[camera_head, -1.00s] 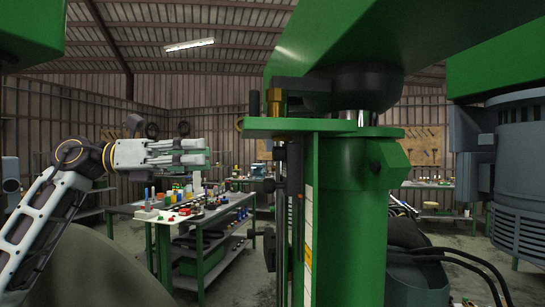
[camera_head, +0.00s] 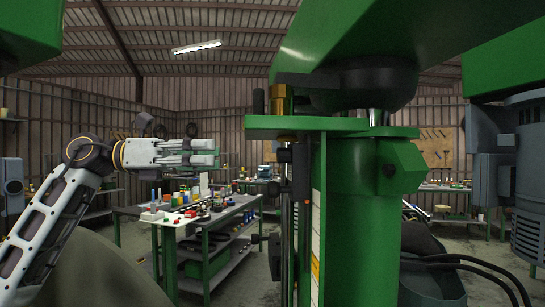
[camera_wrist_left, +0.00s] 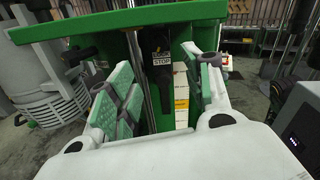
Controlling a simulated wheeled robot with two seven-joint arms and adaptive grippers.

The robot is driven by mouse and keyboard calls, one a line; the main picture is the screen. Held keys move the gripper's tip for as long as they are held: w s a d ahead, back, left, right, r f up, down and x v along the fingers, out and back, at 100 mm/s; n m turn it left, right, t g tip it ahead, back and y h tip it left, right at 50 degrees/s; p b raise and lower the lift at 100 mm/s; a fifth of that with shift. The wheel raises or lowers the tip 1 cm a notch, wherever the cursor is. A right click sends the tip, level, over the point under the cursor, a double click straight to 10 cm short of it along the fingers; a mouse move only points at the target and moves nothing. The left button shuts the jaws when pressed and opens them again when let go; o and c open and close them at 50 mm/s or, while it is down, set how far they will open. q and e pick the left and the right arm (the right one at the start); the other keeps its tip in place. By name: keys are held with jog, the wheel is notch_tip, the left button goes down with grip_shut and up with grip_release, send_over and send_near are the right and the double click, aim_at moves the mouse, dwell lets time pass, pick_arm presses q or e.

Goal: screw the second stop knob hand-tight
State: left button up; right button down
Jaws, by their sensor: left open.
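My left gripper (camera_head: 216,153) is open and empty, pointing right toward the green column (camera_head: 350,220) of the disperser, with a gap between. In the left wrist view its two green-padded fingers (camera_wrist_left: 148,62) stand wide apart. Behind and between them are a black block with a STOP label (camera_wrist_left: 162,58) and an upright metal rod. In the head view, a dark stop block with a small side knob (camera_head: 258,239) sits low beside the column. A small black part (camera_head: 284,155) is under the green plate. I cannot tell which is the second stop knob. My right gripper is out of view.
A green plate (camera_head: 300,124) juts left from the column top, with a brass fitting (camera_head: 281,100) above it. A workbench (camera_head: 205,222) with small parts stands behind my left gripper. Black hoses (camera_head: 470,262) curve at lower right. Air left of the column is free.

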aim_at(283, 155)
pick_arm(q)
jog(key=d, duration=0.4)
jog(key=w+d, duration=0.1)
jog(key=d, duration=0.4)
jog(key=d+p, duration=0.1)
jog(key=d, duration=0.3)
jog(key=shift+w+d, duration=0.2)
jog(key=shift+w, duration=0.15)
jog(key=shift+d, duration=0.1)
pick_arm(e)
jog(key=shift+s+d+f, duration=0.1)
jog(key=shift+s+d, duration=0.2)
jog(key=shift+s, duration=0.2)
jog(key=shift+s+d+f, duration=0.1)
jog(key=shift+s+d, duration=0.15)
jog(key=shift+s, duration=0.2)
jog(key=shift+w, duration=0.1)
pick_arm(q)
jog(key=c, duration=1)
